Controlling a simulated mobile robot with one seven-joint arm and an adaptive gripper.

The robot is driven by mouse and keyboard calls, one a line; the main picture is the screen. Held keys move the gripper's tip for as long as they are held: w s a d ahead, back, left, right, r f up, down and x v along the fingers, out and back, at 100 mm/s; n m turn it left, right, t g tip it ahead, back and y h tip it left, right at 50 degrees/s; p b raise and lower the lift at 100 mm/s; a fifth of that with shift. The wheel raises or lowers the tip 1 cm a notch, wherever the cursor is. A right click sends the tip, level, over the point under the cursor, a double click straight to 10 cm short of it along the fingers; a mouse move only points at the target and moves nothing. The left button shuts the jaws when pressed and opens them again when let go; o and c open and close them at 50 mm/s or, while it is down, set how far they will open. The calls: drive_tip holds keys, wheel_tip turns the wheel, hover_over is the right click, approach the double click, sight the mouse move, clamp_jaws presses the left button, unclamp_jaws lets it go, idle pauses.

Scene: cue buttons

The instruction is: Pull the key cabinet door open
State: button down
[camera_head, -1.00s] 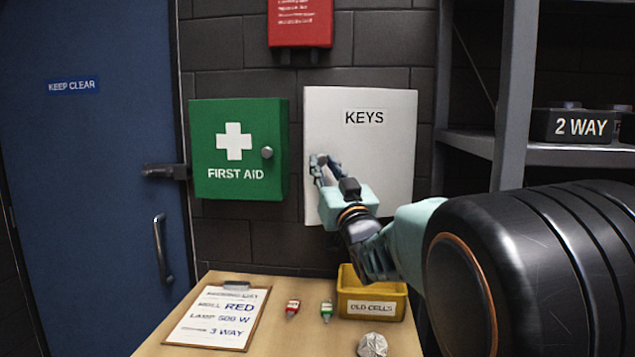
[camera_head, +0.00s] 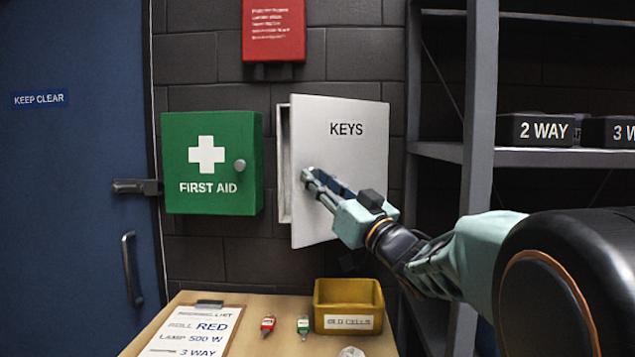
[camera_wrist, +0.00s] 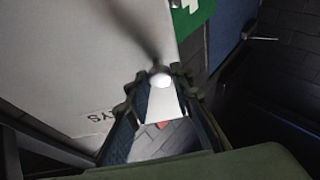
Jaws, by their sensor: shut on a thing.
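The white key cabinet door (camera_head: 343,135), marked KEYS, stands partly open with its left edge swung out from the wall. Part of the pale cabinet body (camera_head: 285,165) shows behind that edge. My gripper (camera_head: 310,178) is at the door's left side, shut on the door knob. In the wrist view the round white knob (camera_wrist: 160,79) sits between the fingers, and the door face (camera_wrist: 85,60) lies beside them. The cabinet's inside is mostly hidden behind the door.
A green first aid cabinet (camera_head: 212,163) hangs just left. Below, a table (camera_head: 255,335) holds a clipboard (camera_head: 195,332), a yellow bin (camera_head: 349,305) and small red and green items. A shelf rack (camera_head: 478,120) with dark boxes stands right. A red box (camera_head: 273,30) is above.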

drive_tip(key=shift+r, duration=0.1)
drive_tip(key=c, duration=1.7)
unclamp_jaws()
drive_tip(key=shift+d, duration=0.1)
drive_tip(key=v, duration=1.2)
drive_tip(key=shift+c, duration=0.5)
